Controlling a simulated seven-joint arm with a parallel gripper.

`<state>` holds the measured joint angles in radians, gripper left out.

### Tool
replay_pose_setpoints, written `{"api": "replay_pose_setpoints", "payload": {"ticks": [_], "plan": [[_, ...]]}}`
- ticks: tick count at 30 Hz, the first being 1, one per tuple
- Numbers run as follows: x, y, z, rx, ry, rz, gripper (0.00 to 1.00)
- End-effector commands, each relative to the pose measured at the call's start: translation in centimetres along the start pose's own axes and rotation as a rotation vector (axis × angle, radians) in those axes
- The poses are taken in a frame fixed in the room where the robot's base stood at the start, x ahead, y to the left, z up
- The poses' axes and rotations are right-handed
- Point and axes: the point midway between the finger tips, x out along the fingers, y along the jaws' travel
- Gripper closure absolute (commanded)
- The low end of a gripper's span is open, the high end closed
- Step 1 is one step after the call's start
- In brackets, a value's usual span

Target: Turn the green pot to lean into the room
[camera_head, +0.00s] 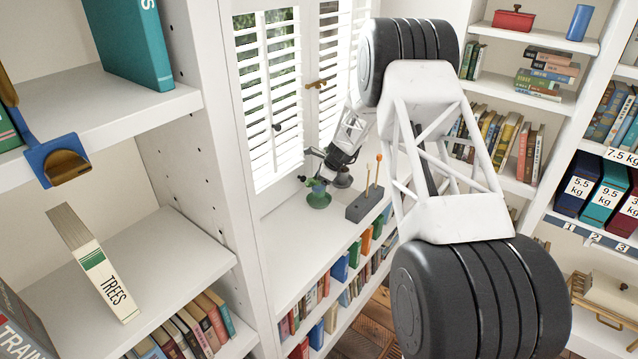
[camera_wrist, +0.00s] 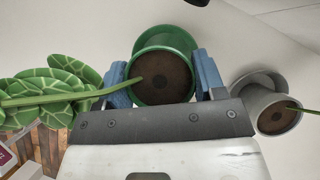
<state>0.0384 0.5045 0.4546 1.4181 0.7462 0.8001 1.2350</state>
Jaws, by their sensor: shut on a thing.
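The green pot (camera_wrist: 147,96) sits between the two blue fingers of my gripper (camera_wrist: 162,76) in the wrist view, and the gripper is shut on its sides. Dark soil fills it. A thick green stem runs from the soil to the left, over the left finger, to broad patterned leaves (camera_wrist: 45,95). In the head view the green pot (camera_head: 319,201) is small, on the white window ledge (camera_head: 290,245). My gripper (camera_head: 322,184) is over it, hiding part of it and most of the plant there.
A grey pot (camera_wrist: 249,99) with a stem stands close to the right finger in the wrist view. A grey block (camera_head: 362,206) with upright sticks stands on the ledge nearby. Shuttered windows (camera_head: 270,95) rise behind, and books line the shelf below.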

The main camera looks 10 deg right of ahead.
Motion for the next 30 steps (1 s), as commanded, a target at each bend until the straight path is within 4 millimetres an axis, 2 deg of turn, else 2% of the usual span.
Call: {"api": "replay_pose_setpoints", "payload": {"ticks": [8, 30], "plan": [[0.3, 0.0, -0.2, 0.0, 0.0, 0.0, 0.74], [2.6, 0.0, -1.5, 0.001, 0.0, -0.001, 0.75]]}}
